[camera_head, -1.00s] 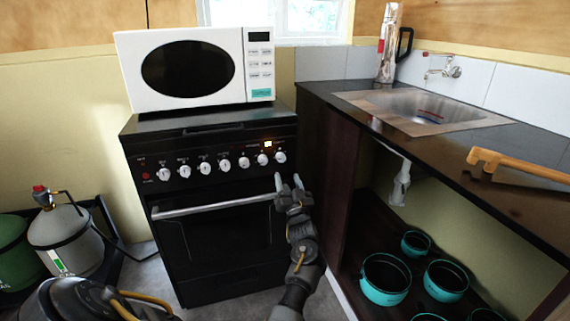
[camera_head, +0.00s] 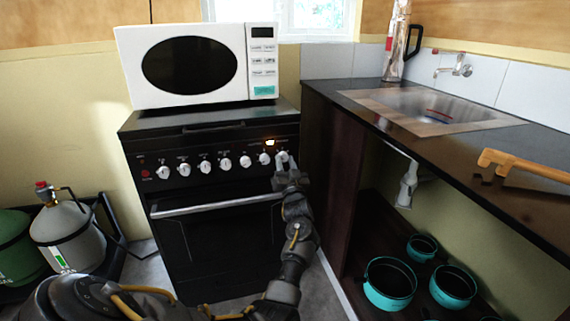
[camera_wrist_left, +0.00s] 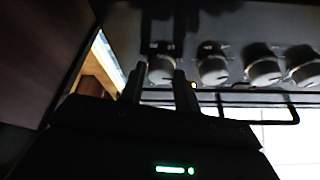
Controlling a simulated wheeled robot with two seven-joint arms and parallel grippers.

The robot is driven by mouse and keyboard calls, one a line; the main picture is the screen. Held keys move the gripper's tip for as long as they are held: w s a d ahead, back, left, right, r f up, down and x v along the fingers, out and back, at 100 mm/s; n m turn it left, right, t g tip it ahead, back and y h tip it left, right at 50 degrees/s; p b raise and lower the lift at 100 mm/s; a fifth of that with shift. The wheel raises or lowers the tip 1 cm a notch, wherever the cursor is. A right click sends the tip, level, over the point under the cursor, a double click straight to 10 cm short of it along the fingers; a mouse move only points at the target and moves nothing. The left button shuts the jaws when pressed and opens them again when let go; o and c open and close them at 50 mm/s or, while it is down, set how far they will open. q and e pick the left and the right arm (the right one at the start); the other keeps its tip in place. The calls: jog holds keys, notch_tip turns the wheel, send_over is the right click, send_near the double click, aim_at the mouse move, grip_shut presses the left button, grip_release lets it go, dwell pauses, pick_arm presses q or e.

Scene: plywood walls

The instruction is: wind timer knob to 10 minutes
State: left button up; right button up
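The black stove (camera_head: 215,240) has a row of white knobs on its front panel. The rightmost knob (camera_head: 282,157), likely the timer, also shows in the left wrist view (camera_wrist_left: 160,70). My left gripper (camera_head: 287,165) is right at this knob. In the left wrist view my left gripper (camera_wrist_left: 159,80) has its two fingers apart, one on each side of the knob. I cannot tell whether they touch it. The knob labels are too small to read, so its setting is unclear. My right gripper is not in view.
A white microwave (camera_head: 195,65) stands on the stove. The oven handle (camera_head: 215,204) runs below the knobs. A dark counter (camera_head: 440,150) with a sink is on the right, with teal pots (camera_head: 389,284) under it. Gas cylinders (camera_head: 68,237) stand at the left.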

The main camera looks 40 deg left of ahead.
pick_arm(q)
jog(key=c, duration=0.5)
jog(key=shift+o, duration=0.2)
dwell(0.6)
jog(key=o, duration=1)
jog(key=shift+a, duration=0.1)
jog(key=shift+c, duration=0.2)
jog(key=shift+s+d+f, duration=0.15)
jog(key=shift+s+d, duration=0.05)
jog(key=shift+d, duration=0.15)
jog(key=p+v, duration=0.1)
jog(key=v, duration=0.9)
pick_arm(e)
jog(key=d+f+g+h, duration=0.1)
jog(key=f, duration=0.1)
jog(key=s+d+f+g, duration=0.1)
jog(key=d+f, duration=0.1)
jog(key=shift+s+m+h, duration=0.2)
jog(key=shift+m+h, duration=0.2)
pick_arm(q)
jog(key=shift+s, duration=0.1)
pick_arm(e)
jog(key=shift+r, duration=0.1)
